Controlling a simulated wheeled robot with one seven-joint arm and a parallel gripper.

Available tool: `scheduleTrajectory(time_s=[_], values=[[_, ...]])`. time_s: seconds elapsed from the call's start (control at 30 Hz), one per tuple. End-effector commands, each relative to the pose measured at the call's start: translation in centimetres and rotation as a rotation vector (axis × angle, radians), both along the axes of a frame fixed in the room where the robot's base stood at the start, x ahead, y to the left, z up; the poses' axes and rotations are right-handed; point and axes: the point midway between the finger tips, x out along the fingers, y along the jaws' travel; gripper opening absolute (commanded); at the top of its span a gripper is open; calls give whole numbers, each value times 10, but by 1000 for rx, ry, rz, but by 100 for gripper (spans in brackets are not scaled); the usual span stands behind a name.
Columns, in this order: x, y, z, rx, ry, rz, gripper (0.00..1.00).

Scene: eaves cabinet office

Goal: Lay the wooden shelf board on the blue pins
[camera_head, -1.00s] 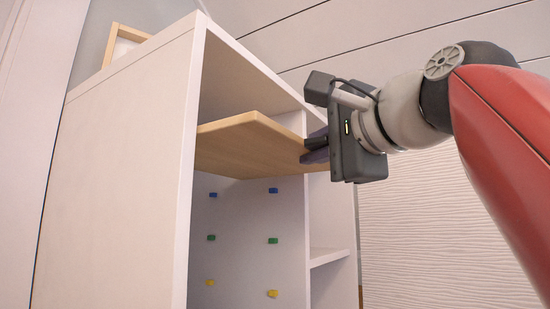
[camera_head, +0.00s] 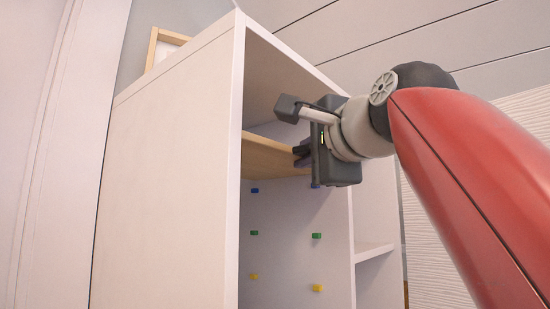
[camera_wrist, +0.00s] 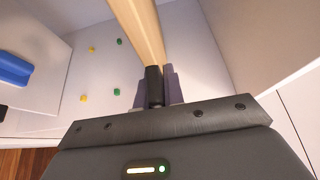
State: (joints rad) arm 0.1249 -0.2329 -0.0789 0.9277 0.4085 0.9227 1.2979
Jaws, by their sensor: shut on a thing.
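The wooden shelf board (camera_head: 270,156) is inside the upper part of the white cabinet's left bay, above the level of the blue pins. My gripper (camera_head: 300,156) is shut on the board's front edge, near the bay's right side. In the wrist view the board (camera_wrist: 143,28) shows edge-on between the fingers (camera_wrist: 160,88). One blue pin (camera_head: 254,190) is clear below the board; another blue pin (camera_head: 315,185) is partly hidden by my gripper. The board's far end and any contact with the pins are hidden.
The white cabinet (camera_head: 165,170) has a tall left side panel and a divider. Green pins (camera_head: 316,236) and yellow pins (camera_head: 317,288) sit lower in the bay. A fixed white shelf (camera_head: 373,251) is right of the divider. A wooden frame (camera_head: 160,45) stands on top.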

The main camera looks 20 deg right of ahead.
Motion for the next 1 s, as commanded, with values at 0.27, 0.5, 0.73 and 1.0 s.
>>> scheduleTrajectory(time_s=[0.27,0.5,0.73,1.0], values=[[20,15,1,1,-3,1,0],[25,19,-12,0,-4,0,0],[25,19,-16,0,-4,0,0],[25,19,-15,0,-4,1,11]])
